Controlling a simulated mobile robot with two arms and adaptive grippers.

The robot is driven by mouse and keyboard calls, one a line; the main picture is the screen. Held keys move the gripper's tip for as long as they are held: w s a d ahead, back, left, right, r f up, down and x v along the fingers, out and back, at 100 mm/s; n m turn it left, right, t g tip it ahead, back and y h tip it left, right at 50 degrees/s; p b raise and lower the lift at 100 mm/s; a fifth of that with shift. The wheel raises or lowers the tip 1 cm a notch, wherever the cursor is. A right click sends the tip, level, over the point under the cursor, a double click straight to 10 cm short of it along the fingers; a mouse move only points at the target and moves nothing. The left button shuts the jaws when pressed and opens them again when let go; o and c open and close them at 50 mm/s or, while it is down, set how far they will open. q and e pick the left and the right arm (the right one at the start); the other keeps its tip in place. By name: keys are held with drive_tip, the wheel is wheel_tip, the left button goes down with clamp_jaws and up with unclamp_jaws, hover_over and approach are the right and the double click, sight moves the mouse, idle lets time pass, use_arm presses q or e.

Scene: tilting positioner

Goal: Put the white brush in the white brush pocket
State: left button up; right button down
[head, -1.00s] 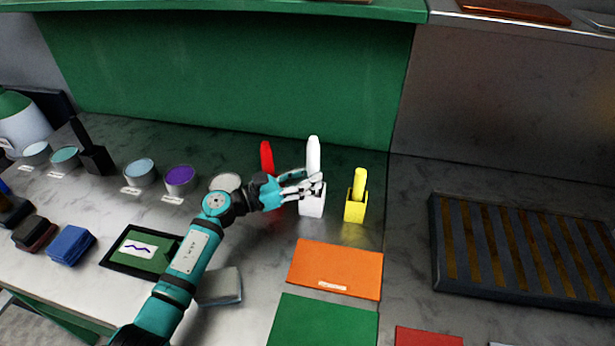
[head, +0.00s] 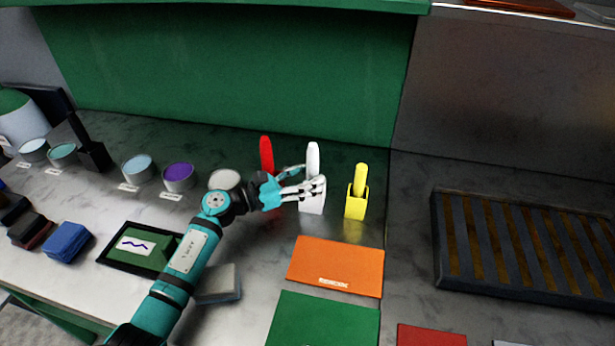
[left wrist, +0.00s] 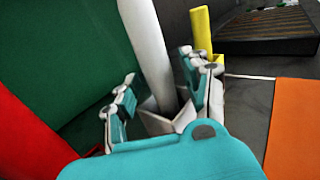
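The white brush (head: 313,160) stands nearly upright with its lower end inside the white brush pocket (head: 313,207). In the left wrist view the brush (left wrist: 150,45) goes down into the pocket's opening (left wrist: 172,122). My left gripper (head: 300,180) is at the pocket from the left, with its fingers spread on either side of the brush. In the left wrist view the gripper (left wrist: 165,95) shows gaps between fingers and brush. Part of the pocket is hidden behind the fingers. My right gripper is not in view.
A red brush (head: 266,152) stands close behind my left gripper. A yellow brush (head: 360,180) stands in a yellow pocket (head: 356,205) just right. An orange mat (head: 337,267) lies in front. Paint tins, including a purple one (head: 179,176), are at left. A slatted rack (head: 525,245) is at right.

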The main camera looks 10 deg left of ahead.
use_arm(q)
drive_tip(key=shift+r+p, duration=0.45)
drive_tip(key=shift+p, duration=0.1)
drive_tip(key=shift+r+p, duration=0.45)
drive_tip(key=shift+p, duration=0.15)
drive_tip(key=b+v, duration=0.2)
drive_tip(key=v, duration=0.5)
drive_tip(key=shift+s+a+f, duration=0.15)
drive_tip(key=shift+f, duration=0.15)
